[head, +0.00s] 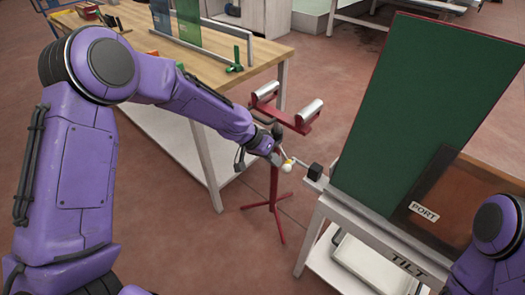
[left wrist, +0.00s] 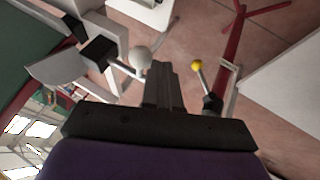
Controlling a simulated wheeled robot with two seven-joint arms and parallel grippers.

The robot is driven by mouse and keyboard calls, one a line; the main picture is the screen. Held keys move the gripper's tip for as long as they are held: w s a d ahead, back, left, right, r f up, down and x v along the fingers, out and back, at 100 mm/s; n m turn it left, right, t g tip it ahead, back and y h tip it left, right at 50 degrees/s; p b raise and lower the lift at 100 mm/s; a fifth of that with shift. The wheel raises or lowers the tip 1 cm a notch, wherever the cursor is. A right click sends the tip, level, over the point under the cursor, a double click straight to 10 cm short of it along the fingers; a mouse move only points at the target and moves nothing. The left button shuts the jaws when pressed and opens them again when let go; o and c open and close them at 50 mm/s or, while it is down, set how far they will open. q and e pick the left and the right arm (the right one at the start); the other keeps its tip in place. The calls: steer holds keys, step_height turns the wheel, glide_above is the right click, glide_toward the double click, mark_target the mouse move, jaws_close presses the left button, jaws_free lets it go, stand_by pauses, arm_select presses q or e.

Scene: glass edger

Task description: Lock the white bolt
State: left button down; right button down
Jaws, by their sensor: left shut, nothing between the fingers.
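The white bolt's round white knob (head: 287,167) shows at the near left corner of the glass edger, beside a black block (head: 315,171). In the left wrist view the white knob (left wrist: 140,57) sits on a thin rod, just left of my fingertips. My left gripper (head: 279,157) is at the knob, partly hidden by its own wrist. In the left wrist view its fingers (left wrist: 163,70) are together and empty; I cannot tell whether they touch the knob. My right gripper is out of view; only part of that arm shows at the right edge.
A yellow-tipped lever (left wrist: 197,66) stands right of my fingers in the left wrist view. A red roller stand (head: 275,185) is behind my gripper. A tall green panel (head: 410,85) stands on the edger. A wooden table (head: 265,52) is at the back left.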

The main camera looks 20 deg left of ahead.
arm_select(q)
steer(key=shift+d+f, duration=0.1)
steer(key=shift+d, duration=0.05)
steer(key=d, duration=0.1)
steer(key=s+d, duration=0.1)
steer(key=d, duration=0.2)
steer(key=shift+s, duration=0.25)
steer(key=shift+a, duration=0.15)
steer(key=shift+p, duration=0.3)
steer(key=shift+w+a+r, duration=0.15)
steer(key=shift+a+r, duration=0.1)
steer(key=shift+a, duration=0.15)
steer(key=p, duration=0.2)
glide_toward(286, 168)
steer(key=a+r, duration=0.1)
steer(key=a, duration=0.1)
steer(key=a+r, duration=0.1)
steer(key=a, duration=0.1)
steer(key=shift+a+r, duration=0.1)
steer(key=shift+r, duration=0.05)
